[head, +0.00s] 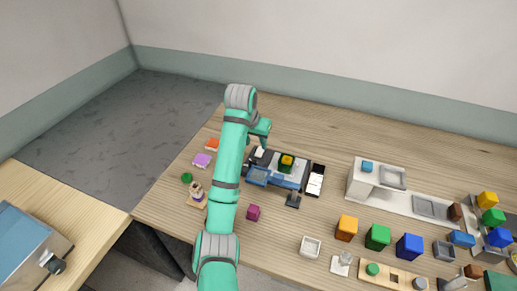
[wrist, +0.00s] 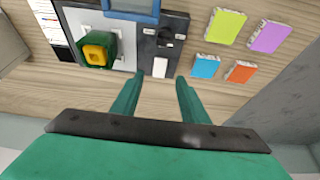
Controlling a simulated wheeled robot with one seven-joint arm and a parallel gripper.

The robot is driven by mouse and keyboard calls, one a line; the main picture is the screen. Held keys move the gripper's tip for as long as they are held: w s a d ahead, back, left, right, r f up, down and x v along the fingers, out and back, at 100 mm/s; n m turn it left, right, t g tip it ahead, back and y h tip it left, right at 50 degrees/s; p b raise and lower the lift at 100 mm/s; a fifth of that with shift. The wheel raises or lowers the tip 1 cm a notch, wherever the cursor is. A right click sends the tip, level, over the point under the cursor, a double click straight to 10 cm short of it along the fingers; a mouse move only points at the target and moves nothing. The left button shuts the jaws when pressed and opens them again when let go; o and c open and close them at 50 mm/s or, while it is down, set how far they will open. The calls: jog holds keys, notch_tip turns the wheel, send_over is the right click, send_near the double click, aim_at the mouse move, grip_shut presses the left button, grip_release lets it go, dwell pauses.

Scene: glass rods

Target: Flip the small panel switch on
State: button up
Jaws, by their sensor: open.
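A dark panel (wrist: 149,40) is part of a grey and blue board on the table. A small white piece (wrist: 160,67), which looks like the panel switch, sits at its edge in the wrist view. It shows as a white patch in the head view (head: 259,152). I cannot tell which way it is set. My gripper (wrist: 160,77) is open and empty, pointing at the board. In the picture its fingertips lie either side of the white piece and just below it; contact cannot be told. My gripper also shows at the board's far edge in the head view (head: 264,144).
A green block with a yellow top (wrist: 97,48) sits on the board beside the dark panel. Several coloured pads, including an orange one (wrist: 241,72), lie to the right in the wrist view.

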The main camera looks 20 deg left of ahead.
aim_at(259, 153)
jog(key=x, duration=0.7)
jog(key=shift+w+f, duration=0.1)
jog(key=shift+f, duration=0.3)
